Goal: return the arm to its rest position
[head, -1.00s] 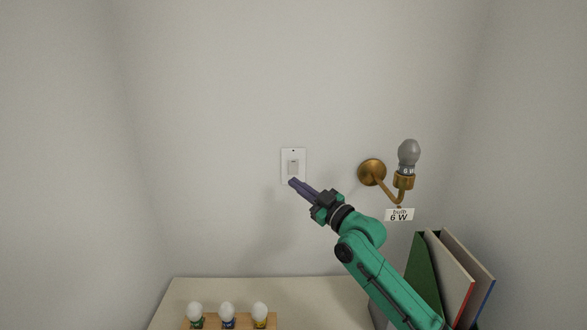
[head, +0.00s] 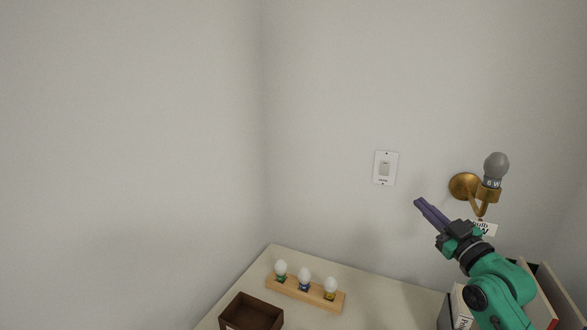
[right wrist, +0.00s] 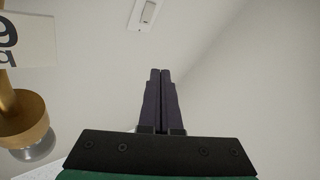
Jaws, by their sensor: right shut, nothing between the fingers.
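My right gripper (head: 419,204) is on a green arm that comes in from the lower right in the head view. Its dark purple fingers are together with nothing between them; they also show in the right wrist view (right wrist: 160,72). The fingers point up and left, to the right of and below the white light switch (head: 385,168) on the wall. The switch also shows at the top of the right wrist view (right wrist: 147,14). My left gripper is not in view.
A brass wall lamp (head: 463,186) with a grey bulb (head: 496,166) is just beyond the right gripper. Below are a wooden holder (head: 316,297) with three bulbs, a dark brown box (head: 236,315) and books (head: 549,300) on a pale tabletop (head: 385,292). The upper left is bare wall.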

